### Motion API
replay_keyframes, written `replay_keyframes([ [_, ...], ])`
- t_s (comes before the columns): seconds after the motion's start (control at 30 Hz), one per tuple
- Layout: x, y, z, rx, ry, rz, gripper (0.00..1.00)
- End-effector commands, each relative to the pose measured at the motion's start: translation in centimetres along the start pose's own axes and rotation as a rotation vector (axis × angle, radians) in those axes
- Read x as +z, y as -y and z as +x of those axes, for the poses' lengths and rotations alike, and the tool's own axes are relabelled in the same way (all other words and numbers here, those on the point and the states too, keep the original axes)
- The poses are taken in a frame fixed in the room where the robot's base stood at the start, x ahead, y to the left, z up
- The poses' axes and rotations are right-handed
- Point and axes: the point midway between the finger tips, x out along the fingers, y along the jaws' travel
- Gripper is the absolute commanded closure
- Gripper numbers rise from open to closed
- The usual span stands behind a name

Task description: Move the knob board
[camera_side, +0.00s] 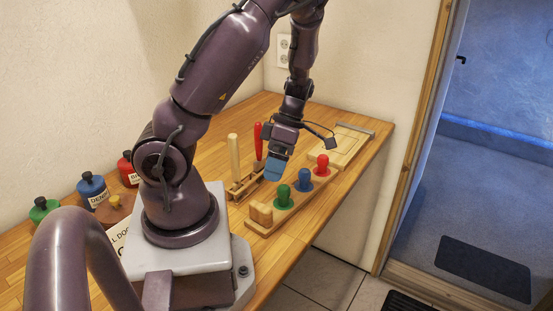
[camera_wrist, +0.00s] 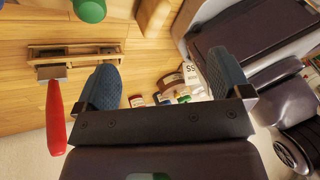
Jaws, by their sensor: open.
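The knob board (camera_side: 271,222) is a long light-wood board lying along the front edge of the bench in the side view. It carries a row of knobs: plain wood (camera_side: 261,212), green (camera_side: 283,196), blue (camera_side: 304,179) and red (camera_side: 322,164). My gripper (camera_side: 273,172) has blue fingers and is above the bench, just behind the green and blue knobs in the side view. In the wrist view its fingers (camera_wrist: 161,82) are apart with nothing held between them.
A wooden rack (camera_side: 240,189) with a red-handled tool (camera_side: 258,141) and a wooden-handled one (camera_side: 234,155) stands close by my gripper. A wooden board with a metal bar (camera_side: 340,147) lies at the far end. Labelled green, blue and red pots (camera_side: 92,189) stand at left.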

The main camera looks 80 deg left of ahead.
Motion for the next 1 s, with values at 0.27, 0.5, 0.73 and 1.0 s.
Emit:
replay_keyframes([
  [0.27, -0.1, -1.8, -0.6, -0.001, 0.047, -0.673, 0.04],
  [0.5, 0.2, -1.6, -0.6, -0.021, 0.056, -0.915, 0.04],
  [0.73, 0.2, -1.6, -0.6, -0.022, 0.055, -0.945, 0.04],
  [1.0, 0.2, -1.6, -0.2, -0.022, 0.053, -0.942, 0.04],
])
